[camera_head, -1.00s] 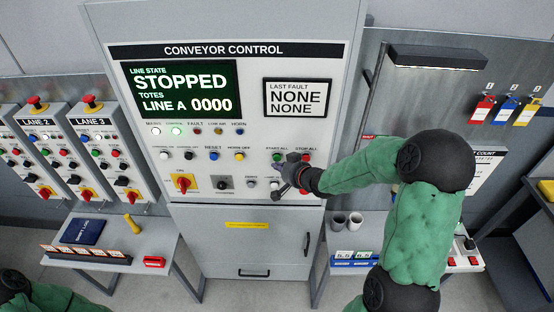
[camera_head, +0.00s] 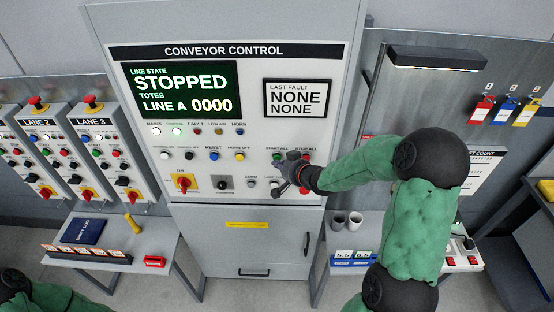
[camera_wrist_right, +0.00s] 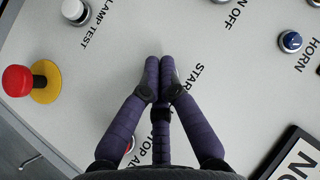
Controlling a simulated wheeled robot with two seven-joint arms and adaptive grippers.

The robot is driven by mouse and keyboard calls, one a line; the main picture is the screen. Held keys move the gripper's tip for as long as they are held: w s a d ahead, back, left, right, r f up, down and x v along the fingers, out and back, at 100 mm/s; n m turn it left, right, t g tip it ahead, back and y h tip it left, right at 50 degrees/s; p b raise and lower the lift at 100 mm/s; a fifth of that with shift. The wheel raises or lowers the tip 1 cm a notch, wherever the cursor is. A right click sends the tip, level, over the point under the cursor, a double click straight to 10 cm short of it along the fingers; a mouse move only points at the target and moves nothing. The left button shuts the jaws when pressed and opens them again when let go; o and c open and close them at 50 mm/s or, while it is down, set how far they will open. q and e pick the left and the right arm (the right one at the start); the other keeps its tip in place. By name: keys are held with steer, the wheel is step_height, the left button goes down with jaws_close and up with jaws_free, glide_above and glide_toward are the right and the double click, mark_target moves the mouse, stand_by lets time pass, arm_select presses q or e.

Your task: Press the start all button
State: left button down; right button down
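My right gripper (camera_head: 284,168) is at the panel face, overlapping the area just below and right of this button. In the right wrist view, its purple fingers (camera_wrist_right: 166,64) are drawn together at the tips, holding nothing. They cover part of the start all label, and the button is hidden behind them. Contact cannot be told. The display (camera_head: 183,91) reads STOPPED, LINE A 0000. My left gripper is out of view.
The red stop all button (camera_head: 306,157) is close to the right. A red mushroom button with a yellow collar (camera_wrist_right: 17,82) and the lamp test button (camera_wrist_right: 75,10) are nearby. A side table with cups (camera_head: 355,219) stands under my right arm.

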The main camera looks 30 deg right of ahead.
steer(key=shift+w+d+p, duration=0.35)
steer(key=shift+w+d, duration=0.05)
steer(key=shift+w, duration=0.25)
stand_by(0.9)
steer(key=shift+s, duration=0.1)
stand_by(0.4)
steer(key=shift+s+a+b, duration=0.35)
steer(key=shift+s+a, duration=0.3)
steer(key=shift+s, duration=0.25)
steer(key=shift+s+a+b, duration=0.2)
steer(key=shift+s+a, duration=0.25)
steer(key=shift+s, duration=0.25)
steer(key=shift+s+a+b, duration=0.2)
steer(key=shift+s+a, duration=0.2)
steer(key=shift+s, duration=0.35)
steer(key=shift+s+a+b, duration=0.2)
steer(key=shift+s+a, duration=0.25)
steer(key=shift+s, duration=0.25)
